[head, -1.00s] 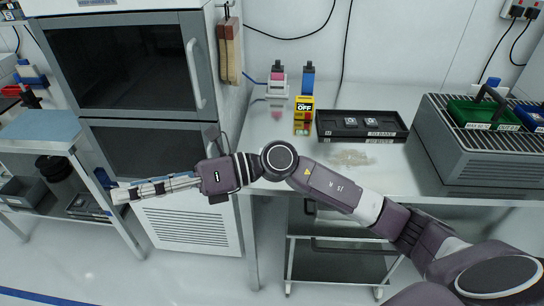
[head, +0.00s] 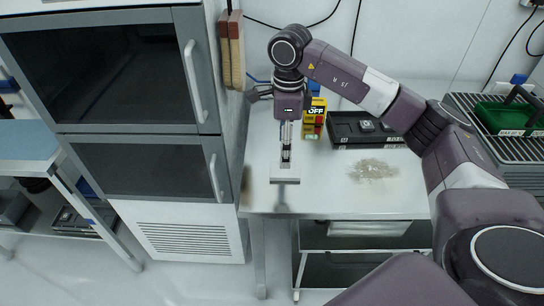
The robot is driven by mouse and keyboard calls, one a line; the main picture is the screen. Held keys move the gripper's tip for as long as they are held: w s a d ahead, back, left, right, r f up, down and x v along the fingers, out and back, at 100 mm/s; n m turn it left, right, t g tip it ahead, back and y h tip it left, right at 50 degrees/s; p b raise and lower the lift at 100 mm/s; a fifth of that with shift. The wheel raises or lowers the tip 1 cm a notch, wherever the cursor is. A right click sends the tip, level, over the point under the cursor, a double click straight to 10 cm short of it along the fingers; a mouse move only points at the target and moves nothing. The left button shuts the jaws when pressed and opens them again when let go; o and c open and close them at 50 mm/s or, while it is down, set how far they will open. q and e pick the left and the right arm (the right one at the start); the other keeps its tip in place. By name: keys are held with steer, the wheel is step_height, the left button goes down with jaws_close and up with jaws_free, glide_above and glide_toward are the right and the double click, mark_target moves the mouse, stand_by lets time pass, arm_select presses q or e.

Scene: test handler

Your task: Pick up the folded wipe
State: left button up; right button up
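No folded wipe can be made out for certain. A pale grey flat strip (head: 285,180) shows at the near left part of the steel bench (head: 330,195), right below my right gripper (head: 286,158). I cannot tell whether the strip is the wipe, or whether it is held or lies on the bench. My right gripper points down over the bench, its fingers close together and small in view. Whether they are shut on anything is unclear. My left gripper is not in view.
A yellow OFF block (head: 314,118) and a black tray (head: 345,130) with small parts stand behind and right of the gripper. Tan residue (head: 373,170) lies on the bench. A grey slatted unit (head: 520,150) is at right, a tall cabinet (head: 110,80) at left. The front bench middle is clear.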

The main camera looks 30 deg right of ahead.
mark_target(286, 170)
steer(key=shift+w+d, duration=0.2)
steer(key=shift+w, duration=0.05)
steer(key=shift+s+f, duration=0.15)
steer(key=shift+f, duration=0.2)
steer(key=shift+s+f+p, duration=0.4)
steer(key=shift+s+f, duration=0.1)
steer(key=shift+f, duration=0.2)
step_height(286, 170, down, 2)
steer(key=shift+w+f+p, duration=0.15)
steer(key=shift+f+p, duration=0.1)
steer(key=shift+p, duration=0.35)
step_height(286, 170, down, 2)
steer(key=shift+w+f, duration=0.1)
steer(key=shift+w, duration=0.05)
steer(key=shift+f, duration=0.15)
steer(key=c, duration=0.7)
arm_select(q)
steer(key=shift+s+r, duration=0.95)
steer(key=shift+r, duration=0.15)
arm_select(e)
steer(key=shift+c, duration=0.7)
